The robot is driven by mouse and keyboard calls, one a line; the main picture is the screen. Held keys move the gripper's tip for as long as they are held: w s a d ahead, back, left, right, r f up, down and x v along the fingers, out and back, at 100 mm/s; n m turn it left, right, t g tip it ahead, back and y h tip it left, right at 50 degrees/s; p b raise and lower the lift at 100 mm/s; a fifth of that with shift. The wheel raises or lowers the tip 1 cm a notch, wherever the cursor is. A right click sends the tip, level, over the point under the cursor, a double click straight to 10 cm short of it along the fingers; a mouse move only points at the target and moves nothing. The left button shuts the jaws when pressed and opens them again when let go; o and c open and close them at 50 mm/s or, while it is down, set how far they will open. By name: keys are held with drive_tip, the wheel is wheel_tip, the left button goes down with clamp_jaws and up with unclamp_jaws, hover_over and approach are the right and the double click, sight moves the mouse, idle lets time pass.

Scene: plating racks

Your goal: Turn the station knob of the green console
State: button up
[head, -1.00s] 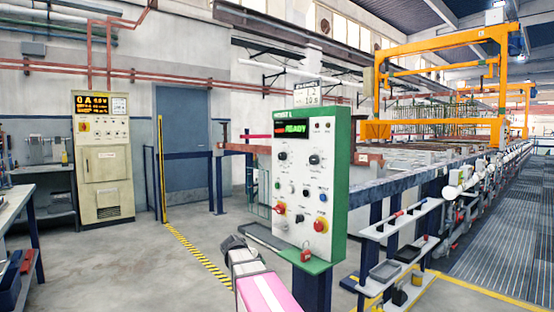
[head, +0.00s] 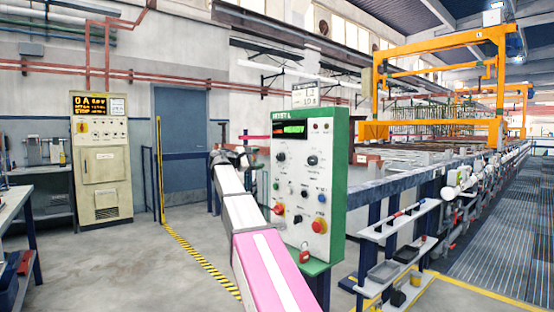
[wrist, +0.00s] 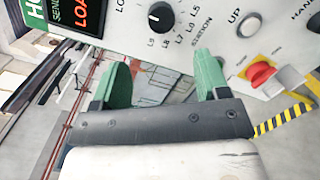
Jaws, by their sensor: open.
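The green console (head: 340,180) has a white face with a lit display, knobs and buttons. In the wrist view its station knob (wrist: 160,17) is black and round with a white mark, ringed by position labels beside the word STATION. In the head view the upper left black knob (head: 282,155) appears to be this one. My gripper (wrist: 163,75) has green fingers, apart and empty. The knob shows beyond the gap between them, and the fingers appear not to touch it. In the head view my gripper (head: 238,158) is beside the console's left edge, its fingers hard to make out.
On the console face, a white UP button (wrist: 245,25) and a red switch on yellow (wrist: 262,73) lie near the knob. A red padlock (head: 305,256) sits at the console's bottom. A beige cabinet (head: 103,160) stands at the left. The floor between is clear.

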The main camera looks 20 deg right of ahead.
sight(279, 157)
drive_tip(key=x, duration=1)
drive_tip(key=shift+w+d+f, duration=0.1)
drive_tip(key=c, duration=0.9)
